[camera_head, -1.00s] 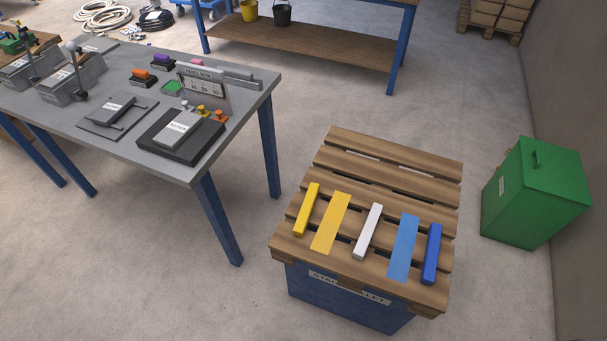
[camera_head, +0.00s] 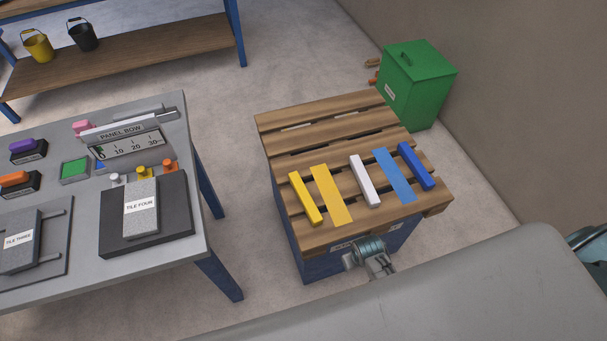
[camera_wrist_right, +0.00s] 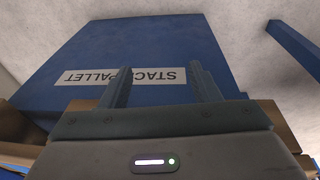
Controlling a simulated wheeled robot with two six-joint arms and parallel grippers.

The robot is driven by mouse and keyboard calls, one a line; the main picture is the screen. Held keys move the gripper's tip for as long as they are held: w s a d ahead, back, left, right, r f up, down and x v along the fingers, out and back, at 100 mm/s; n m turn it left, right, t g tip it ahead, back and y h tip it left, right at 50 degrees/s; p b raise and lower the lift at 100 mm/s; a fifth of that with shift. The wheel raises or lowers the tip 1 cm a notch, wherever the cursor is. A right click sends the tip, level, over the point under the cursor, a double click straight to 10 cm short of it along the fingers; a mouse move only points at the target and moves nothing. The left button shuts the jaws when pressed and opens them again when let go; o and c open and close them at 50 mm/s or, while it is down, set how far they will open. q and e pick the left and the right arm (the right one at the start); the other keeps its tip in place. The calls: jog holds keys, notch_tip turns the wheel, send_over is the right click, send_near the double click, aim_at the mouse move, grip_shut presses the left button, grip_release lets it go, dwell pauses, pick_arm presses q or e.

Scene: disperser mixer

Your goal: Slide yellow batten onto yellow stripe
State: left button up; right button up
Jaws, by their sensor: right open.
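The yellow batten (camera_head: 306,199) lies on the wooden pallet (camera_head: 345,108), just left of the flat yellow stripe (camera_head: 331,195) and beside it, not on it. A white batten (camera_head: 365,181) lies between the yellow stripe and a light blue stripe (camera_head: 394,176). A dark blue batten (camera_head: 416,166) lies right of the blue stripe. My right gripper (camera_wrist_right: 161,84) is open and empty in the right wrist view, its fingers before the blue pallet stand (camera_wrist_right: 150,50). In the head view, part of my right arm shows near the pallet's front edge; its fingers are not clear there. My left gripper is not in view.
A grey worktable (camera_head: 60,314) with tiles and a panel stands left, with a floor gap before the pallet. A green bin (camera_head: 416,88) stands behind right, near the wall (camera_head: 510,90). A shelf with two buckets is at the back left.

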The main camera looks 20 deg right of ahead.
jog(key=w+r, duration=0.2)
jog(key=r, duration=0.2)
jog(key=w+a+r, duration=0.1)
jog(key=w+r, duration=0.2)
jog(key=r, duration=0.1)
jog(key=w+a+r, duration=0.1)
jog(key=w+r, duration=0.1)
jog(key=r, duration=0.3)
jog(key=shift+w+a, duration=0.1)
jog(key=shift+w, duration=0.1)
notch_tip(320, 180, up, 7)
jog(key=g, duration=0.2)
send_over(305, 196)
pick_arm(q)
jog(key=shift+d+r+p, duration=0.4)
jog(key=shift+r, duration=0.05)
pick_arm(e)
jog(key=shift+n+y, duration=0.4)
notch_tip(305, 196, down, 10)
jog(key=shift+f, duration=0.25)
jog(key=c, duration=1.1)
jog(key=shift+w+d+r+p, duration=0.1)
jog(key=shift+d+p, duration=0.4)
jog(key=shift+d, duration=0.95)
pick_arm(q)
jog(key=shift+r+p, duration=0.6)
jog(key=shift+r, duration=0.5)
pick_arm(e)
jog(key=shift+w+d, duration=0.1)
jog(key=shift+d, duration=2.9)
